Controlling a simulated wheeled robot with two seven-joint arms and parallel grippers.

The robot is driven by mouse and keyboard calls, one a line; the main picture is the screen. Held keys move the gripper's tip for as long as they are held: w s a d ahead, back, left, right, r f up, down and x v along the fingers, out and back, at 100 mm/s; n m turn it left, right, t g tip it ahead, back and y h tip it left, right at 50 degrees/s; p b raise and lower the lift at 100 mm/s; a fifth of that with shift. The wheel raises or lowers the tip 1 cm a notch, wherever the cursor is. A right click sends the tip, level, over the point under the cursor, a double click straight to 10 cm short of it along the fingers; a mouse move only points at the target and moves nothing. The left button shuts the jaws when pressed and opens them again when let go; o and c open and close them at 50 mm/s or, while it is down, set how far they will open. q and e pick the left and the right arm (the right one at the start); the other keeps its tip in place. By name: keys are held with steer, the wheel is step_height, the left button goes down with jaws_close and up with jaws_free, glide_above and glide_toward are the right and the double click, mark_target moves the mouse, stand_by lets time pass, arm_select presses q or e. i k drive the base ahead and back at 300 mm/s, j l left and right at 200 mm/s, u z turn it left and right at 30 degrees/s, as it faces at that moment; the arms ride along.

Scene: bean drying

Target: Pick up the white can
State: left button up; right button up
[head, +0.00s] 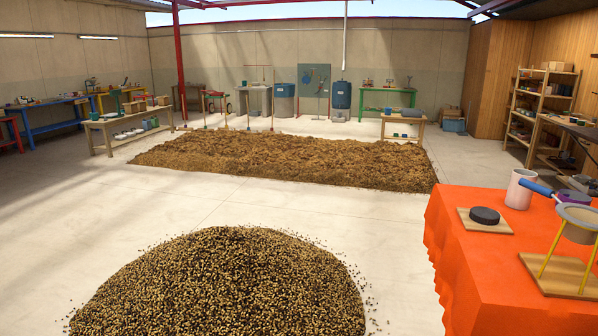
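A white cylindrical can (519,190) stands upright near the back edge of the orange-covered table (455,262) at the right. A blue-handled item (541,187) is just right of the can and partly overlaps it in the picture. I cannot tell whether they touch. Neither of my grippers shows in the head view, so their state is hidden.
A wooden board (483,226) with a dark round lid is left of the can. A yellow-legged stand (560,258) is in front right. A large bean pile (225,285) lies on the floor left of the table, with clear floor (190,208) behind it.

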mark_target(518, 197)
steer(key=z, duration=1.45)
